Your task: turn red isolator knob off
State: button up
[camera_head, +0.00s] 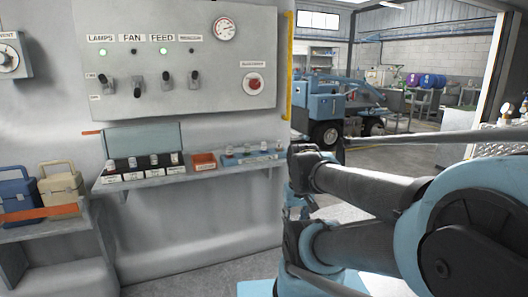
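The red isolator knob (254,84) is a round red knob on a pale round plate, at the lower right of the grey wall panel (230,55). A small label is above it, too small to read clearly. The knob's turned position cannot be made out. Nothing touches the knob. My arm is folded at the right of the picture, below and to the right of the panel, apart from it. My gripper cannot be made out in this view.
The panel also has several toggle switches (168,80), two lit green lamps and a round gauge (224,29). Below it, a shelf (150,179) holds small labelled items and a red bin (204,161). Tool boxes (61,188) stand at left. A blue vehicle (325,104) is behind.

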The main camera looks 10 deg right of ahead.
aim_at(254, 84)
jog(key=u, duration=0.05)
jog(key=i, duration=1)
jog(key=u, duration=0.1)
jog(key=k, duration=1.6)
jog(key=z, duration=0.15)
jog(key=i, duration=1.05)
